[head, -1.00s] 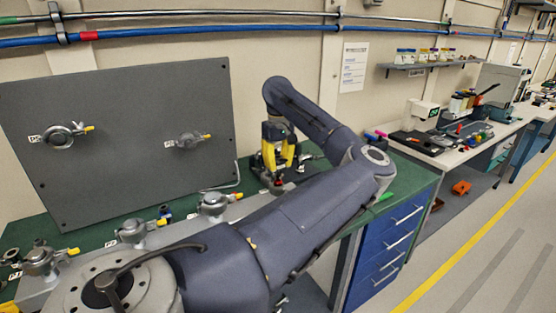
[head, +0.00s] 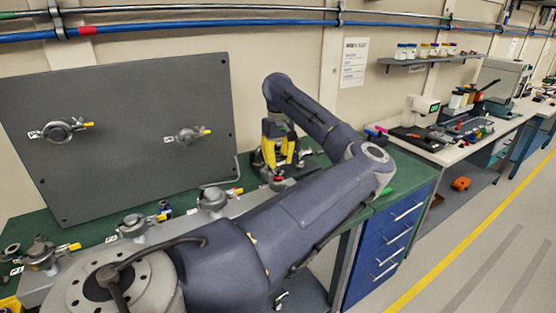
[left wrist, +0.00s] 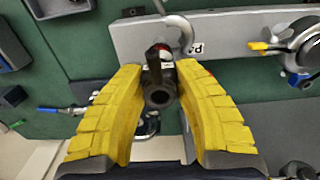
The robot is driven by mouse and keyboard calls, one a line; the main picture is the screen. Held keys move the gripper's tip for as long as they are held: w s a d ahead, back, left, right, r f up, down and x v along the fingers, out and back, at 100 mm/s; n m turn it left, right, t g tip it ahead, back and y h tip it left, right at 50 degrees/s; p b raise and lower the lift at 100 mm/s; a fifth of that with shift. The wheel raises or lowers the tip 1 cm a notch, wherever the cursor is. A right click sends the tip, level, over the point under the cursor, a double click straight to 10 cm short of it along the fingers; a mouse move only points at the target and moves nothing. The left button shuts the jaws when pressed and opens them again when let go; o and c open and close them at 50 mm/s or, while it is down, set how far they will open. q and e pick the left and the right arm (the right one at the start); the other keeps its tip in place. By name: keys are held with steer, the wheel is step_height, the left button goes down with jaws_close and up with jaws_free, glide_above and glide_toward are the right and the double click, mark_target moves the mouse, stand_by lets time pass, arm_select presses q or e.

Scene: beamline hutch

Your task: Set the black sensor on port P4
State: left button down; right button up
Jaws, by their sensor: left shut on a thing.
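My left gripper (head: 277,168) has yellow fingers and is at the right end of the grey port rail, near the panel's right side. In the left wrist view, the left gripper (left wrist: 158,74) is shut on the black sensor (left wrist: 159,95), a dark cylinder with a round open end and a small white label. A label (left wrist: 196,47), seemingly P4, is on the rail just beyond the sensor. Port P4 itself is mostly hidden behind the sensor and fingers. I cannot tell whether the sensor touches the port. My right gripper is not in view.
The rail (left wrist: 230,33) carries other ports with yellow levers, such as this one (head: 212,199). A grey panel (head: 120,95) with two ports stands behind. A bent metal tube (left wrist: 181,27) rises beside the sensor. A blue-handled tool (left wrist: 55,110) lies on the green bench (left wrist: 60,75).

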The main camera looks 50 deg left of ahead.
arm_select(q)
steer(key=shift+f, duration=0.55)
stand_by(1.4)
steer(key=c, duration=1)
jaws_free()
